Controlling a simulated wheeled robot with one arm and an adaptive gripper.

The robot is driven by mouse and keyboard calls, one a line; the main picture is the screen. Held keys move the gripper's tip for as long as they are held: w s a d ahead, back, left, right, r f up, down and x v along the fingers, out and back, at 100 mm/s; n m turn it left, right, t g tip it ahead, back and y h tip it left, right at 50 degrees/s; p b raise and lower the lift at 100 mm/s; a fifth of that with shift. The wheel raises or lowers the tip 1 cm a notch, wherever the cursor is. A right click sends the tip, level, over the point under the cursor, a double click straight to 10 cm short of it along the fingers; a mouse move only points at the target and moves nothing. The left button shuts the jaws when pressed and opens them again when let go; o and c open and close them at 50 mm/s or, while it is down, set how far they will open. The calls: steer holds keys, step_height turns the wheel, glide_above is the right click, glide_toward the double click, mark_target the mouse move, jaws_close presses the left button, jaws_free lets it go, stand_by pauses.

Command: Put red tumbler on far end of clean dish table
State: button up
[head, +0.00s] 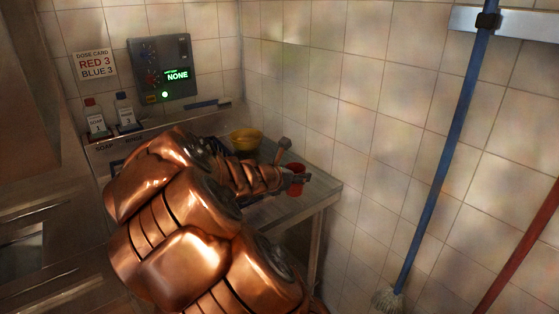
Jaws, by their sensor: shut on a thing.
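The red tumbler (294,185) is at the right part of the metal table (320,194), close to the tiled wall. My gripper (296,178) is shut on the red tumbler, with its fingers partly covering it. The tumbler looks upright; I cannot tell whether its base touches the table top. My copper-coloured arm reaches across the table from the front and hides much of its surface.
A yellow bowl (245,139) stands on the table behind my arm. A blue-handled mop (445,150) and a red pole (520,245) lean at the right.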

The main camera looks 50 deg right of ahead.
steer(key=shift+w+d+f+p, duration=0.8)
steer(key=shift+w+d, duration=0.65)
steer(key=shift+d, duration=0.65)
steer(key=shift+w+d+f+p, duration=0.8)
steer(key=shift+w+d, duration=0.65)
steer(key=shift+d, duration=0.6)
steer(key=shift+w+d+f+p, duration=0.75)
steer(key=shift+w+d, duration=0.7)
steer(key=shift+d, duration=0.65)
steer(key=shift+f, duration=0.2)
steer(key=o, duration=1.2)
